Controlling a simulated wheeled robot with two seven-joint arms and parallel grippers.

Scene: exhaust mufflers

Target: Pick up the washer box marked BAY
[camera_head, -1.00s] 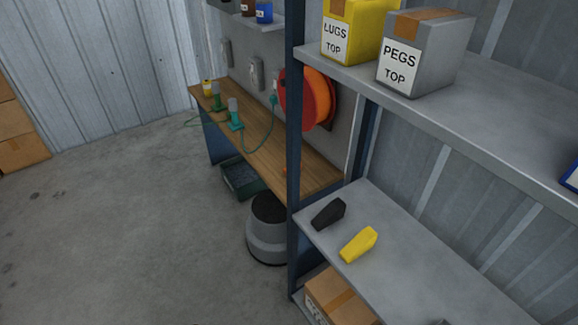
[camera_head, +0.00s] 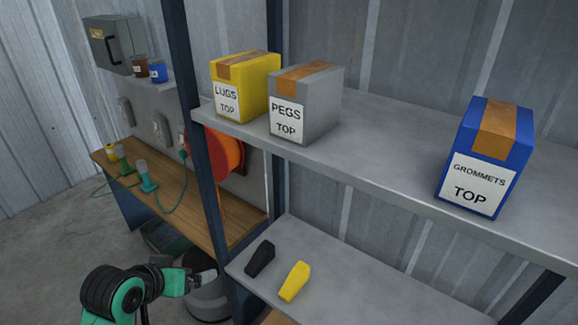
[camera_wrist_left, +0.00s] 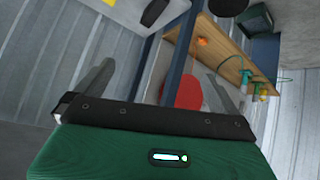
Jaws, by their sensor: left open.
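No box marked BAY and no box labelled as washers shows in these frames. On the upper shelf (camera_head: 380,160) stand a yellow box marked LUGS TOP (camera_head: 250,88), a grey box marked PEGS TOP (camera_head: 312,100) and a blue box marked GROMMETS TOP (camera_head: 488,155). My left gripper (camera_head: 208,280) is at the lower left in the head view, in front of the shelf unit and below the upper shelf. In the left wrist view its two fingers (camera_wrist_left: 158,85) are spread apart with nothing between them. My right gripper is not in view.
A black object (camera_head: 260,258) and a yellow object (camera_head: 295,281) lie on the lower shelf (camera_head: 345,285). A blue upright post (camera_head: 200,150) stands left of the shelves. Behind are a wooden bench (camera_head: 180,205) and an orange reel (camera_head: 225,150). The upper shelf's middle is clear.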

